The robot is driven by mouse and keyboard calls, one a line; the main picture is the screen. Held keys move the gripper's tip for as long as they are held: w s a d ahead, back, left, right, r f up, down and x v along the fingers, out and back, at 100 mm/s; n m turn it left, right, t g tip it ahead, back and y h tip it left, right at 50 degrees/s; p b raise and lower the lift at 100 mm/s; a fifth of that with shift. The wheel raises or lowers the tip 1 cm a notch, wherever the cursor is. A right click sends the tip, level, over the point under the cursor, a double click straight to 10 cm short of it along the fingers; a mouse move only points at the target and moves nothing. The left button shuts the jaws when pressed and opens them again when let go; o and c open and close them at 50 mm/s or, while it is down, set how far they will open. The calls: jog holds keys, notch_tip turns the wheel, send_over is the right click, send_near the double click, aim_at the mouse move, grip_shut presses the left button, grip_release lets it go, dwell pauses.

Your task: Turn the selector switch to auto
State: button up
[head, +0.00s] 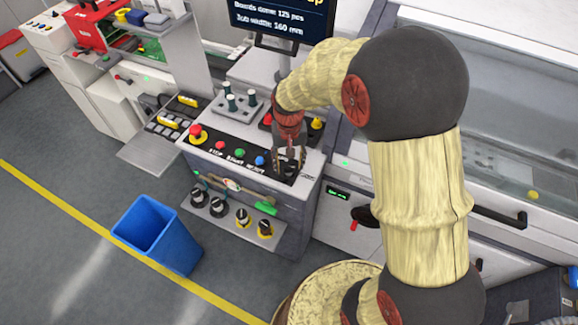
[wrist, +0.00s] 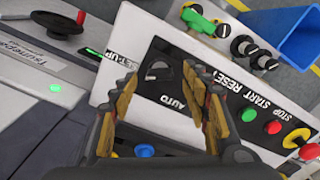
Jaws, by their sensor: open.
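Which word the knob points at is too small to tell. My gripper (wrist: 161,74) is open, with one finger on either side of the knob in the wrist view. I cannot tell whether the fingers touch it. In the head view my gripper (head: 289,160) is over the panel's right end and hides most of the switch.
A blue button (head: 260,160), green button (head: 239,153), red button (head: 220,145) and red emergency stop (head: 195,130) line the panel left of my gripper. Several black knobs (head: 217,206) sit on a lower shelf. A monitor (head: 280,14) stands behind; a blue bin (head: 165,240) stands on the floor.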

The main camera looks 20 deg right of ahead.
jog(key=shift+f, duration=0.8)
jog(key=shift+c, duration=1.4)
jog(key=c, duration=0.8)
jog(key=shift+c, duration=0.4)
jog(key=shift+n, duration=0.3)
jog(key=n+p, duration=0.2)
jog(key=n, duration=0.3)
jog(key=shift+r+n, duration=0.1)
jog(key=shift+n, duration=0.2)
jog(key=n+p, duration=0.2)
jog(key=n, duration=0.3)
jog(key=shift+n, duration=0.3)
